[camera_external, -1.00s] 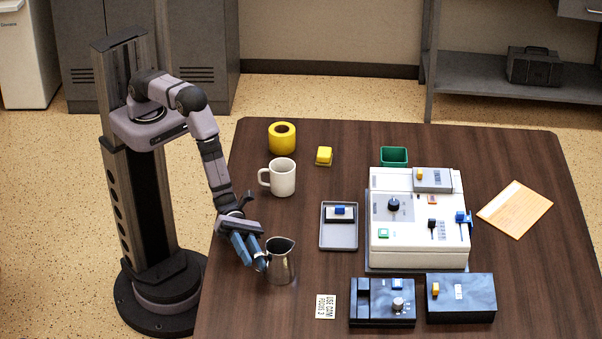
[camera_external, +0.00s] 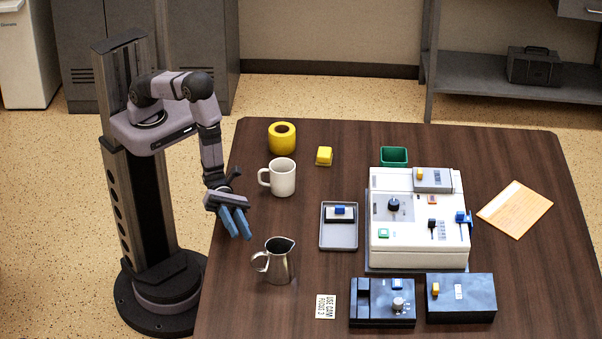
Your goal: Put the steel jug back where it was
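The steel jug (camera_external: 281,263) stands upright on the table near its left front part, with its handle to the left and its spout to the upper right. My gripper (camera_external: 238,224) is up and to the left of the jug in the picture, clear of it and empty. Its blue fingers point down toward the table and look slightly apart, so it is open. Nothing hides the jug.
A white mug (camera_external: 283,178) stands behind the jug, with a yellow tape roll (camera_external: 282,138) beyond it. A grey tray (camera_external: 338,244) and a white console (camera_external: 417,251) are to the right. A small sign (camera_external: 326,306) and dark control boxes (camera_external: 382,317) lie at the front.

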